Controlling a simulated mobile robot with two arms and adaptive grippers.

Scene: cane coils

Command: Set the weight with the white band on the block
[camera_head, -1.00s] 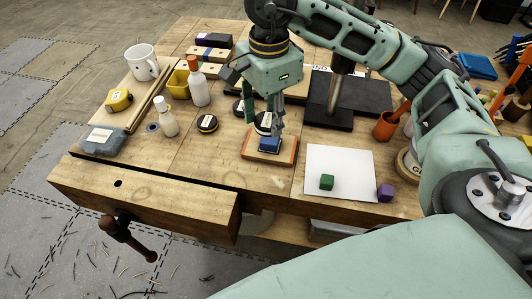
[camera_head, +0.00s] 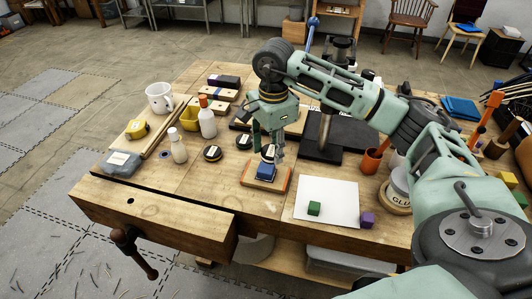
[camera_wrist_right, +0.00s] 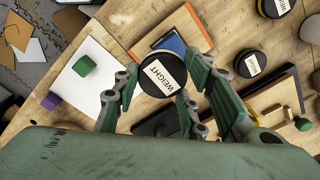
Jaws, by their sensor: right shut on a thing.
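My right gripper (camera_head: 268,152) is shut on a dark round weight (camera_wrist_right: 163,73) with a white label reading WEIGHT; its rim looks pale in the right wrist view. The fingers sit on either side of it. The blue block (camera_head: 266,171) lies on a wooden board with orange edges (camera_head: 249,180), just below the held weight. In the right wrist view the weight partly hides the blue block (camera_wrist_right: 176,43). I cannot tell whether weight and block touch. Two other dark weights (camera_head: 212,153) (camera_head: 244,141) stand to the left on the bench. My left gripper is not in view.
White paper (camera_head: 335,205) with a green cube (camera_head: 314,208) lies right of the board, a purple cube (camera_head: 367,219) at its edge. White bottles (camera_head: 207,122) (camera_head: 178,147) stand left. A black stand base (camera_head: 320,150) is behind. The bench's front edge is close.

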